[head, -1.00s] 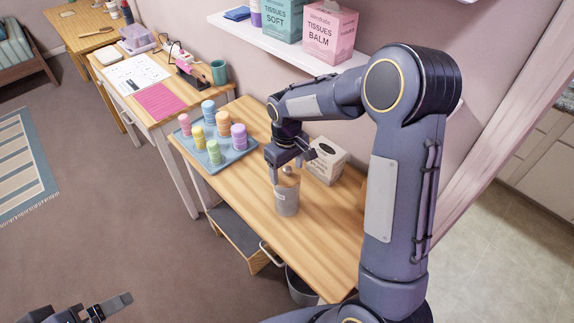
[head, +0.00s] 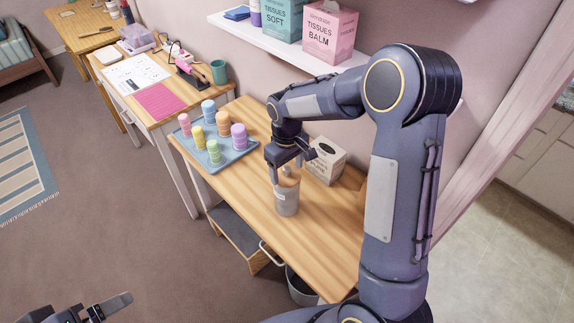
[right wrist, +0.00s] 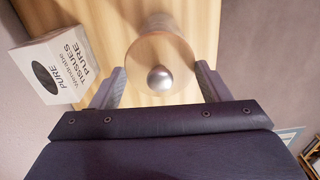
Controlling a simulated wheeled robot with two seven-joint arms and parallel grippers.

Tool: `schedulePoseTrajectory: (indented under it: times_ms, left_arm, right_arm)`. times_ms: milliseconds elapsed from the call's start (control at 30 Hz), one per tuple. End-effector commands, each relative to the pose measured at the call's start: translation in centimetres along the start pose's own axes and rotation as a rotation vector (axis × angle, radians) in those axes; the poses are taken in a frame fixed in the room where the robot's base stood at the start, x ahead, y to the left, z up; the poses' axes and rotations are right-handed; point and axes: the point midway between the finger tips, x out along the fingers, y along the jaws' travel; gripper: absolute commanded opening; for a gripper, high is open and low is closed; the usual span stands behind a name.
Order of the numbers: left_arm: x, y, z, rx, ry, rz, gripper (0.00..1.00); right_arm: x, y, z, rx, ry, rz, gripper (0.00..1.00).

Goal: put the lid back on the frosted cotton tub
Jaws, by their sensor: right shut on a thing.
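The frosted cotton tub (head: 287,199) stands upright on the wooden table, a grey cylinder with a small label. Its round wooden lid (right wrist: 150,52) has a silver knob and sits between the fingers of my right gripper (right wrist: 160,88), which is shut on it. In the head view, my right gripper (head: 287,174) points down over the tub, with the lid at the tub's top. I cannot tell whether the lid touches the rim. My left gripper (head: 118,305) is partly in view at the lower left, away from the table; its opening is unclear.
A white tissue box (head: 326,161) stands close behind the tub. A blue tray (head: 237,158) with several pastel containers lies to the left on the table (head: 318,232). A shelf (head: 275,42) with tissue boxes hangs above. The table front is clear.

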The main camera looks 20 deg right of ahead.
Motion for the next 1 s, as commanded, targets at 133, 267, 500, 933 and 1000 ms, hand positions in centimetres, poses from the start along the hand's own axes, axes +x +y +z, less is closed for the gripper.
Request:
schedulePoseTrajectory:
  times_ms: [133, 267, 500, 933, 1000]
  left_arm:
    - [0.15, -0.07, 0.08, 0.000, 0.000, 0.000, 0.93]
    - [0.12, -0.06, 0.06, 0.000, 0.000, 0.000, 0.93]
    - [0.13, -0.06, 0.06, 0.000, 0.000, 0.000, 0.93]
    - [0.14, -0.07, 0.07, 0.000, 0.000, 0.000, 0.93]
    - [0.14, -0.06, 0.07, 0.000, 0.000, 0.000, 0.93]
  right_arm:
    - [0.25, -0.01, 0.01, 0.000, 0.000, 0.000, 0.48]
    - [0.22, -0.01, 0.01, 0.000, 0.000, 0.000, 0.48]
    - [0.22, -0.01, 0.01, 0.000, 0.000, 0.000, 0.48]
    - [0.23, -0.01, 0.00, 0.000, 0.000, 0.000, 0.81]
    - [0.23, -0.01, 0.00, 0.000, 0.000, 0.000, 0.90]
